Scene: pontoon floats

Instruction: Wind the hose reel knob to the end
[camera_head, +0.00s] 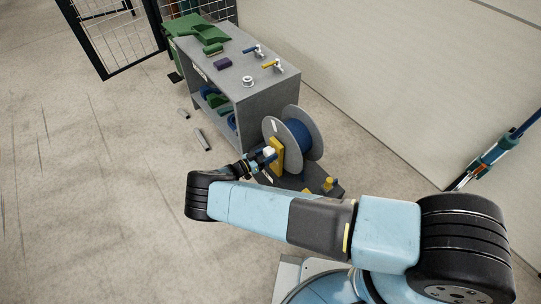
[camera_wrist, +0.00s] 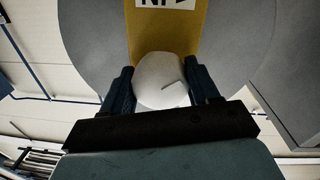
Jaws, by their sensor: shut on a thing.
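The hose reel (camera_head: 299,134) has grey round side plates and a blue hose wound between them. It stands on a dark base beside a grey bench. A yellow crank arm (camera_head: 277,155) lies across the near plate and carries a white rounded knob (camera_head: 268,151). In the wrist view the knob (camera_wrist: 161,80) sits between the two dark fingers of my gripper (camera_wrist: 162,88), in front of the yellow crank arm (camera_wrist: 163,30) and the grey plate (camera_wrist: 90,40). My gripper is shut on the knob. In the head view my gripper (camera_head: 262,158) meets it from the left.
A grey bench (camera_head: 228,75) with valves, a purple block and green items on top stands just behind the reel. Loose grey pieces (camera_head: 202,139) lie on the floor to its left. A pale wall runs along the right. The floor at left is open.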

